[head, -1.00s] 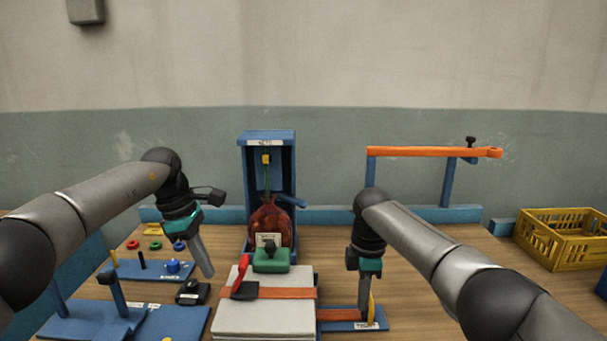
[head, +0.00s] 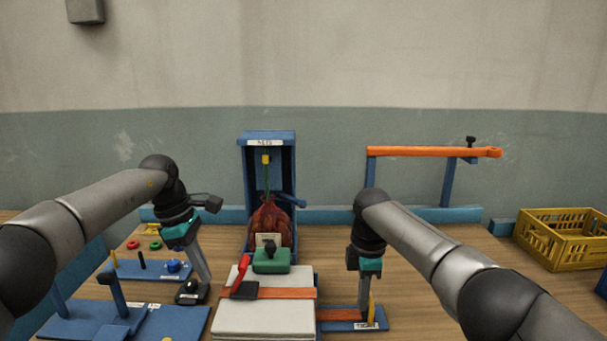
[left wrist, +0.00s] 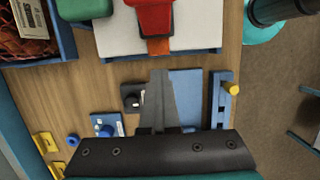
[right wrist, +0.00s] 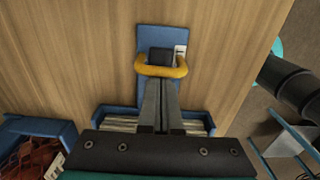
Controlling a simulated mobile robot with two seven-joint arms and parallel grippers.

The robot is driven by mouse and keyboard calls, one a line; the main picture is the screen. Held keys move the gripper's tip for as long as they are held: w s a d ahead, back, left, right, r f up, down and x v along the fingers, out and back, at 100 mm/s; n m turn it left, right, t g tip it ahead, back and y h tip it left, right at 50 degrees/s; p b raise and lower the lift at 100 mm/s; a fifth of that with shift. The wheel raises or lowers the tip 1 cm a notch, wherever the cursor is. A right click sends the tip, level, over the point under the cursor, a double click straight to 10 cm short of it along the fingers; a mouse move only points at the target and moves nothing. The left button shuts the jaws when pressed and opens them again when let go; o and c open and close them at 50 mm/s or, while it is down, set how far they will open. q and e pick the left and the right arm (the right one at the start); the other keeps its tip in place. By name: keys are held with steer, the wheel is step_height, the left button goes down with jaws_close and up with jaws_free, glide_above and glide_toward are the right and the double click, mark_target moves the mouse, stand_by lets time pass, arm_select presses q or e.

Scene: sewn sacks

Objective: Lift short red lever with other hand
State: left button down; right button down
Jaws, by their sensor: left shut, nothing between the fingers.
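The red lever (head: 243,268) stands tilted on a black base at the front of the pale block; its red top also shows at the upper edge of the left wrist view (left wrist: 155,20). My left gripper (head: 205,283) is shut and empty, pointing down left of the block, beside a small black piece (head: 187,298), apart from the red lever. My right gripper (head: 363,312) is low to the right of the block, its fingers close together at a yellow loop handle (right wrist: 160,71) on a blue plate; the loop hides the fingertips.
A blue stand (head: 266,137) holds a red net sack (head: 269,222) behind the green block (head: 271,261). Blue plates with pegs and rings lie left. An orange bar (head: 420,152) stands behind on the right; a yellow crate (head: 565,240) is at far right. Bare wood lies between.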

arm_select(q)
steer(key=shift+a+f, duration=0.15)
steer(key=shift+f, duration=0.35)
arm_select(e)
steer(key=shift+d, duration=0.2)
arm_select(q)
steer(key=shift+f, duration=0.1)
steer(key=shift+f, duration=0.55)
steer(key=c, duration=1.6)
jaws_free()
steer(key=shift+c, duration=1.6)
jaws_free()
arm_select(e)
steer(key=shift+w, duration=0.1)
arm_select(q)
steer(key=shift+r, duration=0.1)
steer(key=d+v, duration=0.2)
steer(key=v, duration=0.5)
steer(key=shift+a+r, duration=0.2)
steer(key=shift+r, duration=0.35)
